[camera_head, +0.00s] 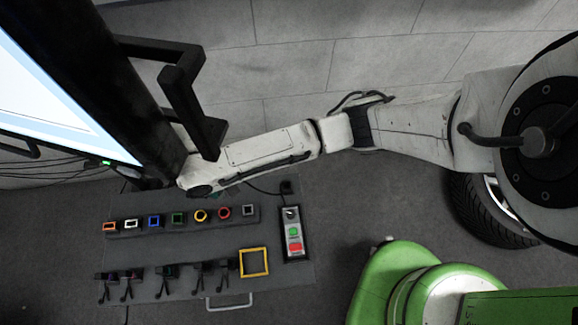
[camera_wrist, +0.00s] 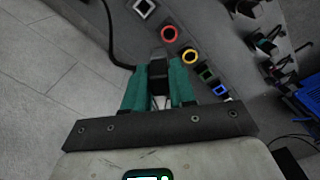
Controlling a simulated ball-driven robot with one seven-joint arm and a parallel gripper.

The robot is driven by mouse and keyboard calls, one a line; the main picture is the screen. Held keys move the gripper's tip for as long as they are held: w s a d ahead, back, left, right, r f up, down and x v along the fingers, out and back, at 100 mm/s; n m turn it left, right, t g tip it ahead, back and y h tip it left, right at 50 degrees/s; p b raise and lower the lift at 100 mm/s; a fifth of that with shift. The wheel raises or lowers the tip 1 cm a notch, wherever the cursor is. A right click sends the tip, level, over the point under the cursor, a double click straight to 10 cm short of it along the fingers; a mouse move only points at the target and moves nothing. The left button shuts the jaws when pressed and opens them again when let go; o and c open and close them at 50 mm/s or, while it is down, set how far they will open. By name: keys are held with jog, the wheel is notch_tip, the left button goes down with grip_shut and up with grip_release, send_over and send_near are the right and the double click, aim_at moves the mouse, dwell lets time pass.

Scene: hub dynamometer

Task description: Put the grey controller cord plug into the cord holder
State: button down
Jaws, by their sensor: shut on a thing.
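My gripper (camera_wrist: 160,72) has teal fingers and is shut on the dark grey cord plug (camera_wrist: 158,55) in the wrist view. A black cord (camera_wrist: 107,35) curves from the plug up and to the left. The bar I take for the cord holder (camera_head: 185,231) has a row of coloured openings. Its grey square opening (camera_head: 249,210) is at the right end; it also shows in the wrist view (camera_wrist: 144,8), above the plug. The plug appears apart from it, nearest the red and yellow rings.
The controller (camera_head: 293,235) has green and red buttons and lies right of the holder. A monitor (camera_head: 50,95) and black bracket (camera_head: 185,95) stand close to my arm.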

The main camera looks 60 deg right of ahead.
jog(key=shift+f, duration=0.1)
dwell(0.3)
jog(key=s+a+f, duration=0.2)
jog(key=a+f, duration=0.1)
jog(key=f, duration=0.2)
jog(key=s+a+f+b, duration=0.1)
jog(key=s+a+f, duration=0.1)
jog(key=f, duration=0.3)
jog(key=shift+s+a+b, duration=0.25)
jog(key=shift+a+b, duration=0.05)
jog(key=shift+a, duration=0.5)
dwell(0.7)
jog(key=shift+r, duration=0.1)
jog(key=shift+s+d+p, duration=1.75)
jog(key=shift+s+p, duration=0.1)
jog(key=shift+s, duration=0.75)
jog(key=shift+s+d+p, duration=1.8)
jog(key=shift+s+p, duration=0.05)
jog(key=shift+s, duration=0.7)
jog(key=shift+s+d+p, duration=1.75)
jog(key=shift+s+p, duration=0.1)
jog(key=shift+s, duration=0.75)
